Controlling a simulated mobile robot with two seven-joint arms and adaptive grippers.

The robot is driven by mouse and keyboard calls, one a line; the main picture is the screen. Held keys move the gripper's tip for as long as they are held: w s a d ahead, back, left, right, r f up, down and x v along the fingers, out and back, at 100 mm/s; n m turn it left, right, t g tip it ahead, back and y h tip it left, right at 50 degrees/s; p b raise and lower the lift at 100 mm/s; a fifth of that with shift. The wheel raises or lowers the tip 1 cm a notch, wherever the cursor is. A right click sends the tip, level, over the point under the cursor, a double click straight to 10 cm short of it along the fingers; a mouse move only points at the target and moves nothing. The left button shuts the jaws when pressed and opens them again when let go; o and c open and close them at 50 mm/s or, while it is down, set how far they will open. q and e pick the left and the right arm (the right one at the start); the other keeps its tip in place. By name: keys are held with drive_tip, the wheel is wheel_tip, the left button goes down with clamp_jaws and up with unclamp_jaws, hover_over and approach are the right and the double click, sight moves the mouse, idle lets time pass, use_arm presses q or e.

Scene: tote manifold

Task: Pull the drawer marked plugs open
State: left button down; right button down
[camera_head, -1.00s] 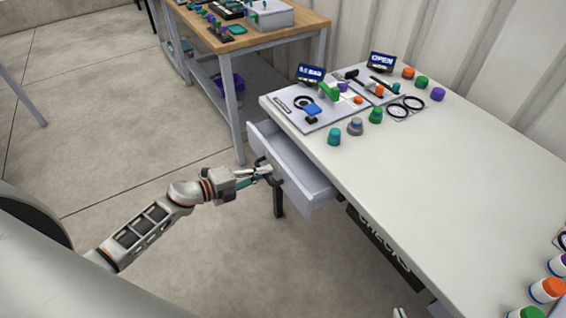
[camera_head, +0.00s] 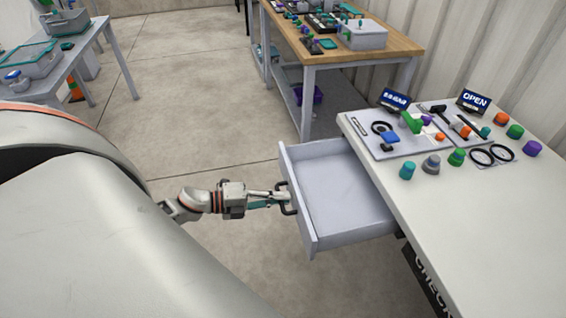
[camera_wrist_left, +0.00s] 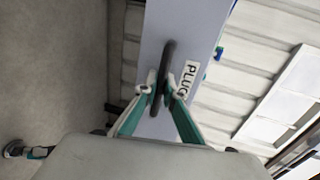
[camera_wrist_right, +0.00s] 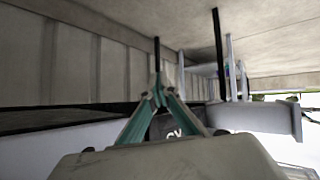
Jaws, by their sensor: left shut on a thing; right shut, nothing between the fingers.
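The drawer (camera_head: 345,190) stands well out from the white table, and its inside looks empty in the head view. Its front carries a dark handle, and in the left wrist view the drawer front (camera_wrist_left: 200,25) has a label reading "PLUG", the rest cut off. My left gripper (camera_head: 284,198) is shut on the dark handle (camera_wrist_left: 166,75), with a fingertip on either side of the bar in the left wrist view. My right gripper (camera_wrist_right: 158,92) is shut and empty in the right wrist view; it is not seen in the head view.
The white table (camera_head: 480,215) holds a board with tools, two small screens and several coloured caps. A dark "CHECK" sign (camera_head: 428,280) hangs under its edge. A wooden bench (camera_head: 400,45) stands behind. The floor left of the drawer is clear.

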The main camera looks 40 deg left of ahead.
use_arm(q)
drive_tip(key=c, duration=2.4)
unclamp_jaws()
drive_tip(key=shift+c, duration=0.2)
drive_tip(key=v, duration=1.2)
use_arm(e)
drive_tip(key=shift+s+f, duration=0.2)
drive_tip(key=shift+a, duration=0.1)
